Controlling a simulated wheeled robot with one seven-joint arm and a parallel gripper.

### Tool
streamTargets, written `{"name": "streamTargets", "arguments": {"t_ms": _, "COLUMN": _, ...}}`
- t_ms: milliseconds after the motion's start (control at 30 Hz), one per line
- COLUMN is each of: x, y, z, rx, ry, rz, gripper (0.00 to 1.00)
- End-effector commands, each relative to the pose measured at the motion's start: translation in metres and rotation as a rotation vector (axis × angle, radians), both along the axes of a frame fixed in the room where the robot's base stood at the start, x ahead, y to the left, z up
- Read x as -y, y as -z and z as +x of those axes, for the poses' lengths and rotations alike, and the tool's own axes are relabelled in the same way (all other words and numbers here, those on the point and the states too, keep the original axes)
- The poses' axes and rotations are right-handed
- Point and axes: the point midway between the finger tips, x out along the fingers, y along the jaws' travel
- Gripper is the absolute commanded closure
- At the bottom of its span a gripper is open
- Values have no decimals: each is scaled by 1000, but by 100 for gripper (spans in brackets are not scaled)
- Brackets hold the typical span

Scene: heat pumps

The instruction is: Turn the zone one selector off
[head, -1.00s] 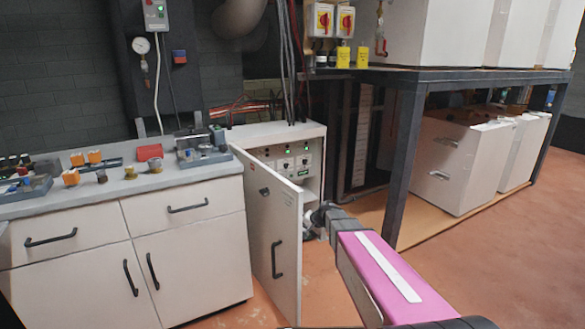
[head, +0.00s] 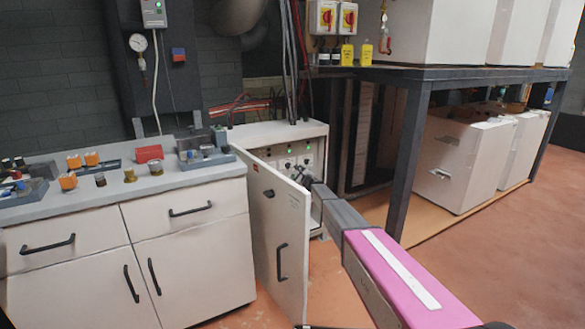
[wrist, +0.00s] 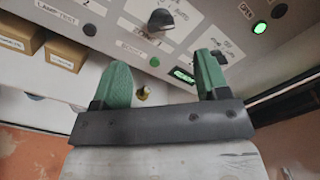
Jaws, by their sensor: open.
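A white control cabinet (head: 262,131) stands with its door (head: 268,228) open. Its panel has green lamps and dark selector knobs, partly hidden by my arm in the head view. In the wrist view a black selector knob (wrist: 160,20) is on the panel, above the gap between my fingers and apart from them.
The open door stands left of my arm. A white counter (head: 95,195) with small parts is further left. A dark bench (head: 400,170) with white boxes is at the right. Two tan boxes (wrist: 65,54) sit left of my fingers in the wrist view.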

Motion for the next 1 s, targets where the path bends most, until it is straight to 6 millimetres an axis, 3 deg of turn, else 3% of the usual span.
{"name": "streamTargets", "arguments": {"t_ms": 267, "x": -13, "y": 0, "z": 19, "rx": 0, "ry": -1, "rz": 1, "gripper": 32}}
{"name": "streamTargets", "arguments": {"t_ms": 700, "x": -53, "y": 0, "z": 80, "rx": 1, "ry": -1, "rz": 0, "gripper": 32}}
{"name": "streamTargets", "arguments": {"t_ms": 1000, "x": -60, "y": -1, "z": 88, "rx": 1, "ry": -1, "rz": 0, "gripper": 32}}
